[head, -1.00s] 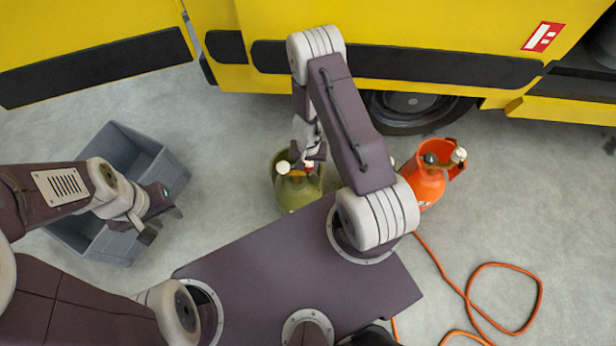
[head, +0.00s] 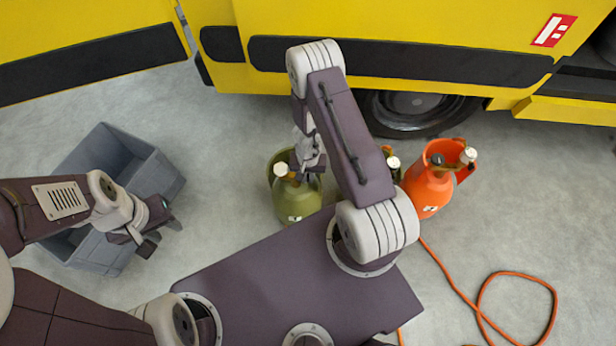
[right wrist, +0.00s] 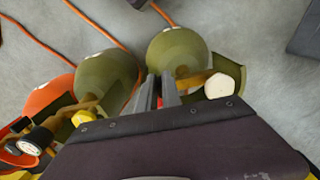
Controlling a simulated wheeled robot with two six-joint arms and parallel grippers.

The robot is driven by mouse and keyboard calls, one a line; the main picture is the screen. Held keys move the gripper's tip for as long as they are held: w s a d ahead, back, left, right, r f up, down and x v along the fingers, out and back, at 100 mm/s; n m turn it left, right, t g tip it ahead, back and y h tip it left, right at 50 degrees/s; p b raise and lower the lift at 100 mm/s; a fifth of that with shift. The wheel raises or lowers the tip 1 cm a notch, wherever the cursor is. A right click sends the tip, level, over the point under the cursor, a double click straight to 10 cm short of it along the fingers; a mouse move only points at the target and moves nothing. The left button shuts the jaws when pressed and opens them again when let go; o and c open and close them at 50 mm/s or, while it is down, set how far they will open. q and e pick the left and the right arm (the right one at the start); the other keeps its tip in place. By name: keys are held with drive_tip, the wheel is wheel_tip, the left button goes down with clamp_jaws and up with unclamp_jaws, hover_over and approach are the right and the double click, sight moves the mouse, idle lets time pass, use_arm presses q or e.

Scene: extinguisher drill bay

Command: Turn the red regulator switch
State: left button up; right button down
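An olive-green cylinder (head: 297,200) with a pale round knob (head: 281,169) on top stands below my right gripper (head: 310,172). It also shows in the right wrist view (right wrist: 178,52). There, a small red part (right wrist: 160,102), which looks like the red switch, shows between the two grey fingers of my right gripper (right wrist: 160,84). The fingers are close together; whether they press on the red part cannot be told. In the head view the red part is hidden by the gripper. My left gripper (head: 160,230) is open and empty, above the grey bin's right side.
A grey bin (head: 155,180) stands at left. An orange cylinder (head: 428,190) and a second olive one (right wrist: 108,80) stand beside the first. An orange hose (head: 520,275) lies on the floor. A yellow vehicle (head: 420,25) closes off the back.

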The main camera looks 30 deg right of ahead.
drive_tip(key=shift+d+f+t+y+b, duration=0.2)
drive_tip(key=shift+f+t+y+b, duration=0.45)
drive_tip(key=shift+b, duration=4.4)
drive_tip(key=shift+s+d+f+t+y+b, duration=0.15)
drive_tip(key=shift+t+y+b, duration=1.7)
drive_tip(key=shift+b, duration=2.55)
drive_tip(key=shift+s+d+t+y+b, duration=0.15)
drive_tip(key=shift+t+y+b, duration=0.7)
drive_tip(key=shift+y+b, duration=2.7)
drive_tip(key=shift+s+d+f+t+y+b, duration=0.2)
drive_tip(key=shift+t+y+b, duration=1.2)
drive_tip(key=shift+b, duration=3.85)
drive_tip(key=shift+w+r+y, duration=0.1)
drive_tip(key=shift+r+y, duration=0.05)
drive_tip(key=shift+y, duration=0.1)
drive_tip(key=c, duration=1.5)
unclamp_jaws()
drive_tip(key=shift+r, duration=0.1)
